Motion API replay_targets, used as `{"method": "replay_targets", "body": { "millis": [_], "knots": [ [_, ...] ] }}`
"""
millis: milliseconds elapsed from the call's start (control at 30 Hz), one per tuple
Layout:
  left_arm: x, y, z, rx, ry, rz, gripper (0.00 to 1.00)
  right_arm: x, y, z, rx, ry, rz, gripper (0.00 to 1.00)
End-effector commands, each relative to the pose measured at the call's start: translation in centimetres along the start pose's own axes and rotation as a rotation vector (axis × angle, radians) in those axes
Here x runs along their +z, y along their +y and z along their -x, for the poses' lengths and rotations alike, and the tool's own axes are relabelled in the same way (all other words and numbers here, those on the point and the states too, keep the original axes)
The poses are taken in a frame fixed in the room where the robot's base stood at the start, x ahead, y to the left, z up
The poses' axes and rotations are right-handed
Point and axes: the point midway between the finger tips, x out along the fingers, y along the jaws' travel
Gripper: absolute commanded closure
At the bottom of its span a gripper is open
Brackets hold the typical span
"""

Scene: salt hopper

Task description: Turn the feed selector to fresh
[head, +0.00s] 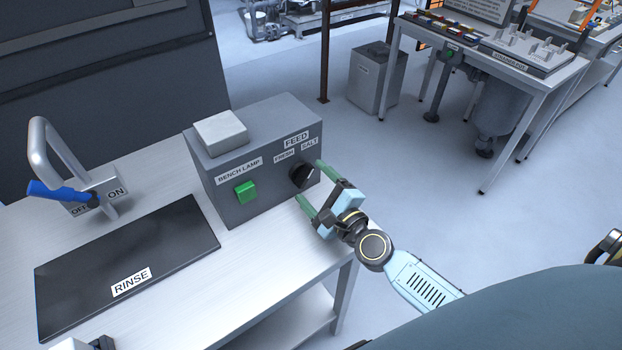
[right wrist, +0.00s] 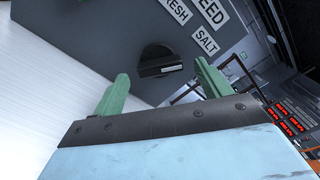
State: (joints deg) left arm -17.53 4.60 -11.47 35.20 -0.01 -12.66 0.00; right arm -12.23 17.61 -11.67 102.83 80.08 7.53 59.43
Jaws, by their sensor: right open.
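The feed selector is a dark round knob (head: 303,175) on the front of a grey box (head: 262,190), below the labels FEED, FRESH and SALT. In the right wrist view the knob (right wrist: 160,62) has a raised bar with a pale mark, which appears turned toward the SALT label (right wrist: 205,40) rather than the FRESH label (right wrist: 174,9). My right gripper (head: 311,184) is open in front of the knob. In the right wrist view its green fingertips (right wrist: 160,82) are on either side of the knob, with no contact visible.
A green bench lamp switch (head: 246,192) is on the same panel, left of the knob. A black RINSE mat (head: 120,255) and a blue-handled lever (head: 60,192) marked OFF/ON are further left. Open floor lies right of the bench (head: 240,275).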

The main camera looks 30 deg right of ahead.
Motion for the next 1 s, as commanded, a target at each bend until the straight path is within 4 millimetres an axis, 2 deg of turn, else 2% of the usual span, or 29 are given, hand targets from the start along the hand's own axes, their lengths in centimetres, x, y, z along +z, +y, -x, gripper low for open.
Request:
{"method": "replay_targets", "body": {
  "millis": [133, 467, 800, 1000],
  "knots": [
    [-1.0, -0.15, 0.1, -0.002, 0.016, 0.0, 0.52, 0.04, 0.04, -1.21, 0.001, -0.001, 0.0, 0.24],
    [-1.28, -0.17, 0.11, -0.002, 0.021, 0.0, 0.52, 0.02, 0.06, -1.48, 0.001, 0.0, 0.0, 0.24],
    [-0.81, -0.11, 0.11, -0.001, 0.013, 0.0, 0.52, 0.0, 0.05, -1.46, 0.001, 0.0, 0.001, 0.67],
    [-0.73, -0.1, 0.17, -0.001, 0.012, 0.0, 0.52, 0.01, 0.03, -1.45, 0.001, 0.0, 0.011, 0.68]
  ]
}}
